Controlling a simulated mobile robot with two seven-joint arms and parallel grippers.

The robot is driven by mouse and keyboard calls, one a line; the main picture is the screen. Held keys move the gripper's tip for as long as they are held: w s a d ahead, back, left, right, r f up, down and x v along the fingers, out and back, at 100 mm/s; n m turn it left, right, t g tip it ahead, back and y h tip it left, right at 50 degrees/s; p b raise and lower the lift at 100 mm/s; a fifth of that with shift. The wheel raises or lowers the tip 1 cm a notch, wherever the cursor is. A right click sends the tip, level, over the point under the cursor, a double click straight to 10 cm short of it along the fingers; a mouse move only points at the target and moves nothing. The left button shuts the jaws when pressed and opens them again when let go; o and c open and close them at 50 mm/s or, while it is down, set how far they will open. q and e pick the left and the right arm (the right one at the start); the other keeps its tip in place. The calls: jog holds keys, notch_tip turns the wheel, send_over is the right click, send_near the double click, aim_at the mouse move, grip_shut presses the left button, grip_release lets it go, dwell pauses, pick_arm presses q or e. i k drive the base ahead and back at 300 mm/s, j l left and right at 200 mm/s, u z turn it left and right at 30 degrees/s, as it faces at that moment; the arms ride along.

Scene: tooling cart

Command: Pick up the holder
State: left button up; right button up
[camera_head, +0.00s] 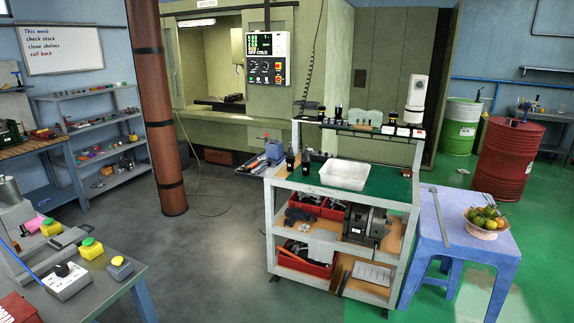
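The tooling cart (270,229) stands right of the picture's middle. Small dark upright pieces (291,158) that look like tool holders stand at the left end of its green top (389,180), left of a white tray (343,187). More small dark and white pieces stand on the raised rack (357,130) at the cart's back. I cannot tell which single piece is the holder; they are small and far off. Neither of my grippers is in view.
A blue table (462,262) with a fruit bowl (484,231) and a long metal bar (440,217) adjoins the cart's right side. A brown pillar (158,110) stands left. A grey workbench (112,285) is at front left. Grey floor (220,250) between bench and cart is clear.

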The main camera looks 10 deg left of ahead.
aim_at(289, 160)
jog(key=i+j+u, duration=0.1)
jog(key=i+j, duration=0.65)
